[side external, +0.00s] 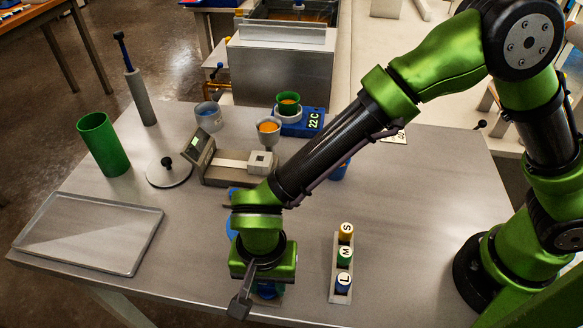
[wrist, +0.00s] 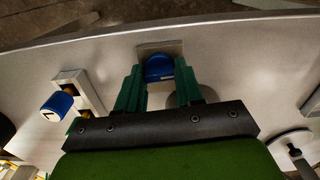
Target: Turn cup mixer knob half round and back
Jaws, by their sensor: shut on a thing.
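In the wrist view, my gripper (wrist: 160,75) has its two green fingers closed on the sides of a blue rounded knob (wrist: 160,67). The knob has a small pale mark and stands by a grey plate (wrist: 160,47) near the table's front edge. I take it for the cup mixer knob. A grey round part (wrist: 188,95) shows partly behind the right finger. In the side view, my wrist hides most of the mixer and the fingertips. Blue parts (side external: 232,228) show beside my wrist. How far the knob is turned cannot be told.
A rack (side external: 341,290) with S, M and L capped vials stands right of my gripper. An empty tray (side external: 90,232) lies left. A green cylinder (side external: 103,145), a black-knobbed disc (side external: 169,170) and a cup (side external: 268,130) on a stand are farther back. The table's right side is mostly clear.

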